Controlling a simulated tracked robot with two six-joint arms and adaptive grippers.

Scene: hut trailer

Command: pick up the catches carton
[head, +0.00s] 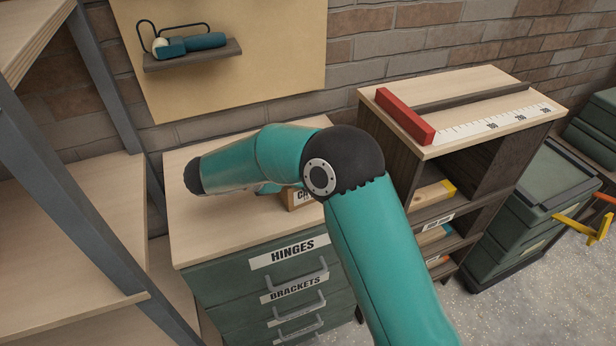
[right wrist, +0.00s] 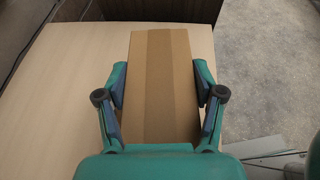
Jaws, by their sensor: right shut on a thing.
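The catches carton (head: 300,198) is a brown cardboard box at the right of the drawer cabinet's top in the head view. Only part of its label shows; my right arm hides the rest. In the right wrist view, the carton (right wrist: 163,75) lies lengthwise between the fingers of my right gripper (right wrist: 161,88), one along each side. The gripper is shut on it. In the head view that gripper is mostly hidden behind my arm. I cannot tell whether the carton touches the cabinet top. My left gripper is in neither view.
The pale top of the drawer cabinet (head: 200,235) is otherwise clear. A wooden shelf unit (head: 480,80) with a red-ended ruler (head: 405,115) stands at the right. A metal-framed rack (head: 60,190) stands at the left. A small wall shelf (head: 192,54) holds a tool.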

